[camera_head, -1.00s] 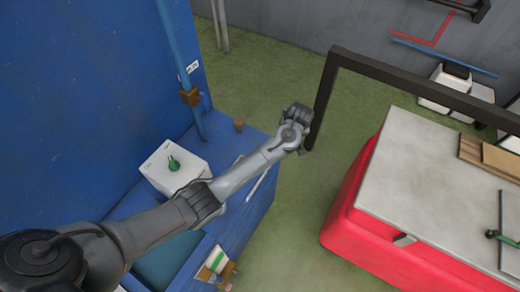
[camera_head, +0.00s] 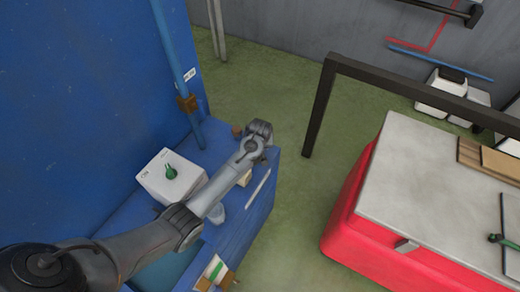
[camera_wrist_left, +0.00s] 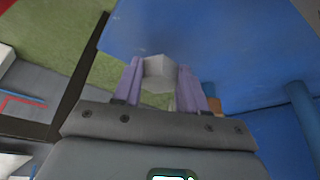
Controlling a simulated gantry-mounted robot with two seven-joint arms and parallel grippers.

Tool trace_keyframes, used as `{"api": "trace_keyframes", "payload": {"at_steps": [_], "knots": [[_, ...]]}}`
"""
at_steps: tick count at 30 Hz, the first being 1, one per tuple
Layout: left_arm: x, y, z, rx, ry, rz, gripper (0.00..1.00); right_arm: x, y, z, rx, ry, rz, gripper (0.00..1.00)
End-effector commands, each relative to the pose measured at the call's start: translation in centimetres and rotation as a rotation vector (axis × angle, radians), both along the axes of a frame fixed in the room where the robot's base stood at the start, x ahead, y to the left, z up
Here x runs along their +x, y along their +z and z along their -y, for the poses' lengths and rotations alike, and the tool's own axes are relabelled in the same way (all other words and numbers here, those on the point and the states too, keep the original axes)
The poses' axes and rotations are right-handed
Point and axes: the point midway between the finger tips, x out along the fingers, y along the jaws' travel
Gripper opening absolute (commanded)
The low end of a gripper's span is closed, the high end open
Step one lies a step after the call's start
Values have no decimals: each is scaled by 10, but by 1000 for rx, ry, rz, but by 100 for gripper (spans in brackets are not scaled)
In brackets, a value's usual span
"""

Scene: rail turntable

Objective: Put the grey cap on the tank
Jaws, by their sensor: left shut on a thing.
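My left gripper (camera_wrist_left: 160,67) has its purple fingers closed on a small pale grey angular piece, which I take to be the grey cap (camera_wrist_left: 159,76). In the head view my left arm reaches over the blue bench (camera_head: 262,200), its wrist near the bench's far right corner. The fingers and the cap are hidden there. A pale rounded thing (camera_head: 218,213) shows partly under the arm; I cannot tell whether it is the tank. My right gripper is in neither view.
A white box (camera_head: 157,188) with a green item (camera_head: 171,173) on top stands on the bench beside a blue post (camera_head: 180,75). A small brown piece (camera_head: 237,131) is near the wrist. A red cabinet (camera_head: 345,228) with a grey top stands right, across green floor.

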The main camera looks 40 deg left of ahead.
Motion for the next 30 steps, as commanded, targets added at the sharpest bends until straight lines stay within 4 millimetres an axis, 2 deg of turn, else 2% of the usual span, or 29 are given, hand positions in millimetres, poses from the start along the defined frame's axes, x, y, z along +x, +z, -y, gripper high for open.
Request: {"api": "trace_keyframes", "payload": {"at_steps": [1, 4, 17, 18, 21, 23, 30], "knots": [[-1, -9, 0, -1, 0, -2, 5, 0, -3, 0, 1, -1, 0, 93], [-1, -20, 0, -1, 1, -2, 5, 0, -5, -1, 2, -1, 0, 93], [0, -25, 0, -1, 1, -1, 5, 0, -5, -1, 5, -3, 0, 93], [0, -26, 0, -1, 1, -1, 43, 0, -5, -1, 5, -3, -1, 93], [0, -26, 0, -1, 1, -1, 59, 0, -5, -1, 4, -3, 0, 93], [0, -25, 0, -1, 1, -1, 67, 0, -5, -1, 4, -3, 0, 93], [0, -25, 0, 0, 1, 0, 67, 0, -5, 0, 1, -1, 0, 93]]}}
